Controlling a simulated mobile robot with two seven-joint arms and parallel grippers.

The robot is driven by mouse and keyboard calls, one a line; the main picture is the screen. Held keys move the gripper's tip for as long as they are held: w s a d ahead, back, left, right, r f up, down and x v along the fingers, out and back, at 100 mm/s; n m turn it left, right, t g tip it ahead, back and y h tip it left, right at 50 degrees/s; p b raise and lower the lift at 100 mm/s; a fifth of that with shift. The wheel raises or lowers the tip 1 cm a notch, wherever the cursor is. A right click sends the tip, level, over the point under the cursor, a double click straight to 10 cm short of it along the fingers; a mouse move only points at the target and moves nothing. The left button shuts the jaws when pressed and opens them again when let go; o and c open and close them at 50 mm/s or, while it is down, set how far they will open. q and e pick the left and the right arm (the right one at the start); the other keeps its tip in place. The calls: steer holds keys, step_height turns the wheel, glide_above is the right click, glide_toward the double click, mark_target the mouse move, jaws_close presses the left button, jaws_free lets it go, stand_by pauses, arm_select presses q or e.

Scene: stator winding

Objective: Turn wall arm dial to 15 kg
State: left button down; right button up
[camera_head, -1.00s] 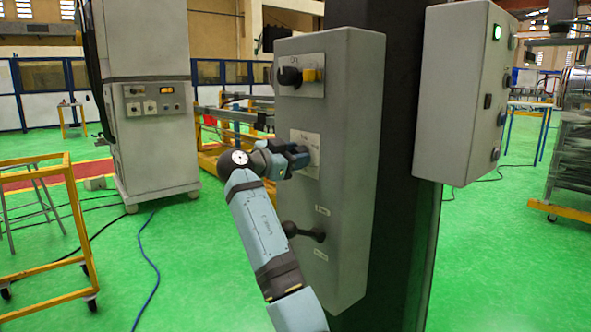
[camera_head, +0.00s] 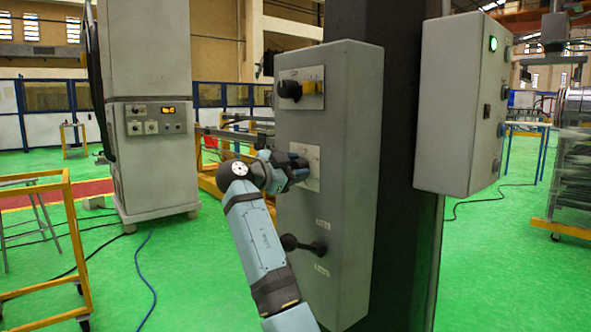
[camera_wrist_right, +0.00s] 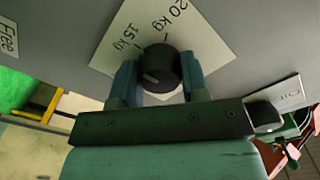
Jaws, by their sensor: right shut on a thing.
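The wall arm dial (camera_wrist_right: 158,70) is a round black knob on a white plate (camera_wrist_right: 205,48) lettered "20 kg" and "15 kg" in the right wrist view. A small pale mark on the knob sits at its lower left in the picture, not beside the "15 kg" tick at its upper left. My right gripper (camera_wrist_right: 159,80) is shut on the dial, one finger on each side. In the head view my right gripper (camera_head: 304,171) is at the white plate (camera_head: 310,158) on the grey box (camera_head: 345,200) and hides the dial. My left gripper is not in view.
On the same box, a black and yellow switch (camera_head: 300,90) sits above the plate and a black lever (camera_head: 303,244) below it. A second grey box (camera_head: 457,115) with a lit green button is on the dark column's right. A "Free" label (camera_wrist_right: 8,38) shows at the wrist view's left.

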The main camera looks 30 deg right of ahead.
steer(key=o, duration=0.9)
steer(key=shift+a, duration=0.5)
arm_select(q)
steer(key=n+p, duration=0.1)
steer(key=p, duration=0.1)
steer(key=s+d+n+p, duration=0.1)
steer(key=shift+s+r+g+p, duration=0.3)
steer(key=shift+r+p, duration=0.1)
arm_select(e)
steer(key=a, duration=0.8)
steer(key=s+a, duration=0.1)
steer(key=a, duration=0.3)
steer(key=shift+a, duration=0.4)
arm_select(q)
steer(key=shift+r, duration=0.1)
